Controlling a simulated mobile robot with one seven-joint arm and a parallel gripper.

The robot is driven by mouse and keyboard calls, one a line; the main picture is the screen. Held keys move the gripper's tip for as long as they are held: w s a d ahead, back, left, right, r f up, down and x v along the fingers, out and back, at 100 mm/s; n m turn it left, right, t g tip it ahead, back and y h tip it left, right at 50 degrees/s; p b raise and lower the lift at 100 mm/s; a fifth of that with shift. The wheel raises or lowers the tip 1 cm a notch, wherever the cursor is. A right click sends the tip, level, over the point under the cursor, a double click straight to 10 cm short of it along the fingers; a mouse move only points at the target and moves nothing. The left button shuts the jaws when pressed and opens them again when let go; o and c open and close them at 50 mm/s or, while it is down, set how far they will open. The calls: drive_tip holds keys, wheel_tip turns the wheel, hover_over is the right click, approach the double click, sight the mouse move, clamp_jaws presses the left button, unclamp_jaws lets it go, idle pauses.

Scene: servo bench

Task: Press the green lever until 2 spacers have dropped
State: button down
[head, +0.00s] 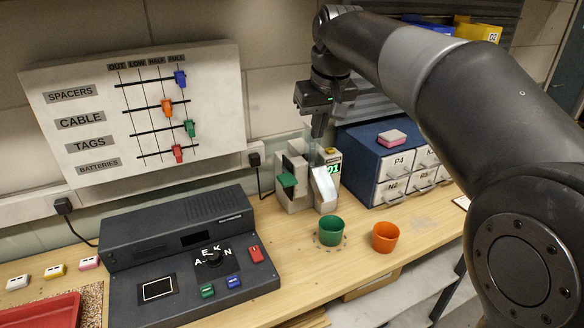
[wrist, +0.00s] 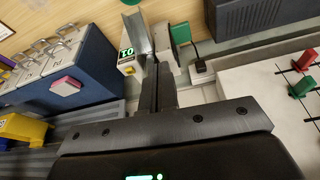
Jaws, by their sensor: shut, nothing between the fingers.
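The grey dispenser (head: 296,197) stands at the back of the bench with the green lever (head: 287,180) on its left side. Its small green display (head: 333,168) reads 01. A pale chute slopes down at its front. The lever also shows in the wrist view (wrist: 182,34), near the top. My gripper (head: 317,137) is shut and empty, pointing down above the dispenser, to the right of the lever and higher. In the wrist view its closed fingers (wrist: 158,75) are apart from the lever. No spacer can be made out.
A green cup (head: 330,230) stands in front of the chute, an orange cup (head: 384,236) to its right. A dark console (head: 185,255) stands left. A slider board (head: 135,110) is behind.

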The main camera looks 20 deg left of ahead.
drive_tip(key=n, duration=0.1)
hover_over(288, 178)
drive_tip(key=s+d, duration=0.3)
drive_tip(key=shift+w+a+f+g, duration=0.1)
drive_tip(key=shift+a+f+g, duration=0.15)
drive_tip(key=shift+f+g, duration=0.1)
drive_tip(key=x, duration=1.2)
drive_tip(key=shift+d+f, duration=0.2)
drive_tip(key=shift+f, duration=0.8)
